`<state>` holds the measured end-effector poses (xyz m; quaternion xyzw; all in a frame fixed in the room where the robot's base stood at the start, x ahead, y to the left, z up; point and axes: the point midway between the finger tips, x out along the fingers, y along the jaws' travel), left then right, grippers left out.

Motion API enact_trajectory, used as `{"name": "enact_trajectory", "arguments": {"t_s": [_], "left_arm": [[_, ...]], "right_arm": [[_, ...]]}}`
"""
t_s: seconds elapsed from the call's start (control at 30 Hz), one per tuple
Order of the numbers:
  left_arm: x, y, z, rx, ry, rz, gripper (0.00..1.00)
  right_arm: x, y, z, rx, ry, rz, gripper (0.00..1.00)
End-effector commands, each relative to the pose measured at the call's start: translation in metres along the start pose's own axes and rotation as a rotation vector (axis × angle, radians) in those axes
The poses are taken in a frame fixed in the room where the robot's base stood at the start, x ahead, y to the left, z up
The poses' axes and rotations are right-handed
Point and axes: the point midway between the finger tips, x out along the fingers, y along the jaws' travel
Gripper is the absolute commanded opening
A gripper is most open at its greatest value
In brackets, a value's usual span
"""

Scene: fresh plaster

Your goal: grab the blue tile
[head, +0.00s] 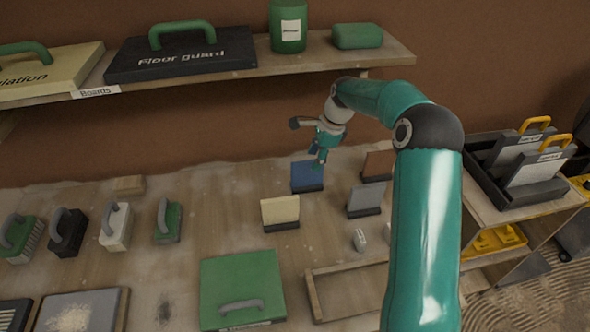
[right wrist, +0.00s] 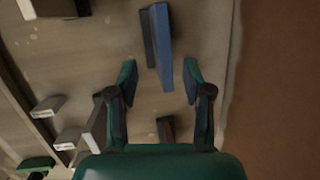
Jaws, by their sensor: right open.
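The blue tile (head: 304,176) stands upright in a dark base on the bench in the head view, behind the cream tile. My right gripper (head: 319,160) is at its top right edge, pointing down and overlapping it in the picture. In the right wrist view the blue tile (right wrist: 161,45) shows edge-on. Its lower end lies between the two open fingers of my right gripper (right wrist: 158,72), with a gap on both sides. I cannot tell whether the fingers are level with it in depth. My left gripper is out of view.
A cream tile (head: 280,211), a grey tile (head: 364,201) and a brown tile (head: 379,163) stand close by. A shelf (head: 290,58) with boards hangs above the bench. Brushes and a green board (head: 242,283) lie left and in front. A dark rack (head: 497,187) is at right.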

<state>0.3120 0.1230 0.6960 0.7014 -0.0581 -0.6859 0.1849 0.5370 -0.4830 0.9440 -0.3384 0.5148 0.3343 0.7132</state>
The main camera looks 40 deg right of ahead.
Motion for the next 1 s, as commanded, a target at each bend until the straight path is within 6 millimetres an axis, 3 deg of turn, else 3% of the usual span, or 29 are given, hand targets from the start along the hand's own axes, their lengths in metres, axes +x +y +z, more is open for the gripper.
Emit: {"name": "enact_trajectory", "arguments": {"t_s": [0.37, 0.7, 1.0], "left_arm": [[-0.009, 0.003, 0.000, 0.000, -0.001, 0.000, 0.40], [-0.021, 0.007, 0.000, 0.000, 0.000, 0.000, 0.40], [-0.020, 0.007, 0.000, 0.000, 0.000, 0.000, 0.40]], "right_arm": [[0.032, 0.000, 0.007, -0.006, -0.001, 0.005, 0.50], [0.074, 0.001, 0.018, -0.012, -0.002, 0.006, 0.50], [0.078, 0.000, 0.018, -0.013, -0.002, 0.004, 0.50]]}}
